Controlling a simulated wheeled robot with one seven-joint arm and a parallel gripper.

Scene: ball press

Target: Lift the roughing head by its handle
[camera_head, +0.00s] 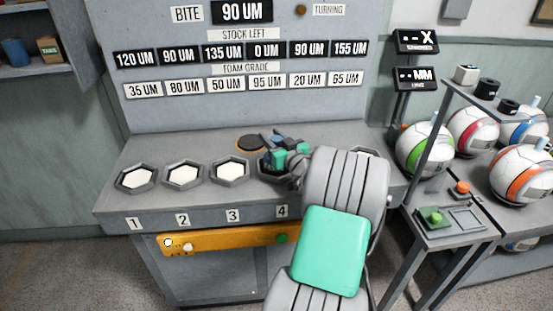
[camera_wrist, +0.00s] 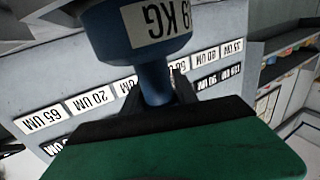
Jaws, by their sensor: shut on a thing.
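My gripper (camera_head: 278,147) is over the bench near the hexagonal well marked 4, mostly hidden by its own teal parts and my arm. In the wrist view, its dark fingers (camera_wrist: 160,92) close around the narrow neck of a blue piece, which I take to be the roughing head (camera_wrist: 152,35). The piece has a wide blue body with a white label reading "9 KG" in part. In the head view only a small blue bit (camera_head: 277,139) shows between the fingers. Whether its underside touches the bench or the well is hidden.
Hexagonal wells with white pads (camera_head: 183,175) line the bench front (camera_head: 150,214). A dark disc with an orange rim (camera_head: 251,143) lies behind my gripper. The upright panel (camera_head: 170,105) stands close behind. Balls (camera_head: 425,148) and a button stand (camera_head: 450,228) are at right.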

